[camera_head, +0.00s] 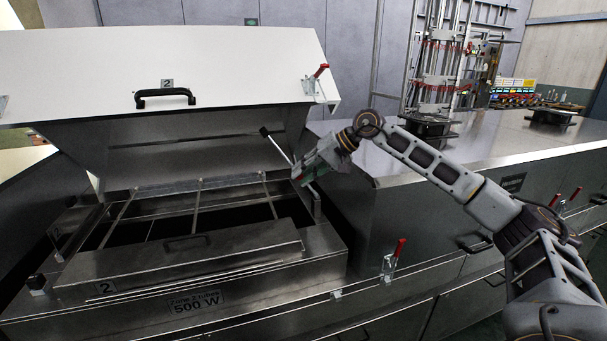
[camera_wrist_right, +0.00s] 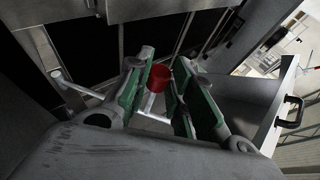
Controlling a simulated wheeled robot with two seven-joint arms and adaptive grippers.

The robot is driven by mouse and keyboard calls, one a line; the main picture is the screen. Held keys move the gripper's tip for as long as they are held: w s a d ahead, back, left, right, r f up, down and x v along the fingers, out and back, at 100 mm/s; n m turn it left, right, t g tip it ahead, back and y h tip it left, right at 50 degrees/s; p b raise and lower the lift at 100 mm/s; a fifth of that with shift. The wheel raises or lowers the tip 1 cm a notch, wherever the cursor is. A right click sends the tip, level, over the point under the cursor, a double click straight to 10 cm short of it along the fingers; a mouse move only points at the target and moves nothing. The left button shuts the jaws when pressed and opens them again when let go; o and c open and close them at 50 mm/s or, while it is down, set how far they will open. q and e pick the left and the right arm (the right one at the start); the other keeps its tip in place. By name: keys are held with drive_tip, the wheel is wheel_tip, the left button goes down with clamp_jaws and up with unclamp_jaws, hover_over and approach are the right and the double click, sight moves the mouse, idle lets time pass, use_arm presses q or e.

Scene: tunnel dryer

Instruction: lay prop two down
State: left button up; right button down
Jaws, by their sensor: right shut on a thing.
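Prop two (camera_head: 279,148) is a thin light rod with a dark tip, slanting up and left from my right gripper in the head view. My right gripper (camera_head: 303,174) is at the right side of the opening under the raised white lid marked 2 (camera_head: 225,70). In the right wrist view, its green-padded fingers (camera_wrist_right: 163,82) are shut on the prop around its red part (camera_wrist_right: 158,78). I cannot tell whether the dark tip touches the lid, and the rod's lower end is hidden by the gripper. My left gripper is out of view.
The open bay has crossbars over a dark interior and a front panel marked 2 (camera_head: 180,268). Red-handled clamps stand on the lid's right edge (camera_head: 318,72) and the housing front (camera_head: 395,258). The steel top (camera_head: 470,140) right of the bay is largely clear, with dark fittings behind.

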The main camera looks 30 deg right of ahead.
drive_tip(key=c, duration=1.3)
unclamp_jaws()
drive_tip(key=shift+d+f, duration=0.1)
drive_tip(key=shift+v, duration=6)
